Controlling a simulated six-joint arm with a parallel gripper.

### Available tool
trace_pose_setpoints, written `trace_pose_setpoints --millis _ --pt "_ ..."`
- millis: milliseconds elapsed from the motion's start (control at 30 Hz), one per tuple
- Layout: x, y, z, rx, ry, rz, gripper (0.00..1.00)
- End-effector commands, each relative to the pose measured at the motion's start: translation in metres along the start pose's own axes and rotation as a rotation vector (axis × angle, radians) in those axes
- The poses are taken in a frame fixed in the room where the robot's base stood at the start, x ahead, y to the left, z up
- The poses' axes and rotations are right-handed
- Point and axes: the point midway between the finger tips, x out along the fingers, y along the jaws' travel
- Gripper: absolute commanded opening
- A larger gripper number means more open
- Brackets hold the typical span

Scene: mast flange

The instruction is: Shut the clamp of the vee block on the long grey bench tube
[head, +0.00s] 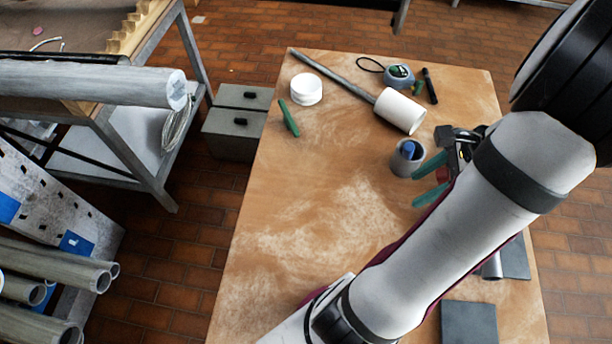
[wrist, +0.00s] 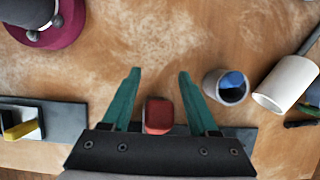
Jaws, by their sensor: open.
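My gripper (wrist: 158,75) is open, its two green fingers spread apart; it also shows in the head view (head: 416,184), above the right side of the table. A red block-like part (wrist: 158,115) sits between the fingers with a gap on each side; it may be the clamp's lever. A little red also shows in the head view (head: 443,174). The vee block itself I cannot make out; my gripper and arm hide that area. A short piece of grey tube (head: 492,266) shows beneath my arm. A long light grey tube (head: 90,83) lies at the left bench.
A grey cup (head: 408,160) with a blue item stands close to the fingers. Beyond are a white cylinder (head: 400,111), white disc (head: 306,89) and tape-like coil (head: 399,76). Dark plates (head: 468,322) lie at right; a yellow part (wrist: 20,131) shows at left in the wrist view. Mid-table is clear.

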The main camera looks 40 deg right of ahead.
Motion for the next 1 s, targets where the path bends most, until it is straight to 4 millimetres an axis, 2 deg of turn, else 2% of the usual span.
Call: trace_pose_setpoints --millis 100,467,500,767,1000 --pt "-0.035 -0.001 -0.002 0.003 0.002 -0.005 0.6" --pt "-0.136 0.0 -0.003 0.003 0.003 -0.002 0.6" --pt "-0.142 -0.001 0.002 -0.011 0.003 0.003 0.6" --pt "-0.114 -0.013 0.073 -0.305 0.049 0.077 0.6" --pt "-0.087 -0.007 0.136 -0.587 0.086 0.134 0.6"
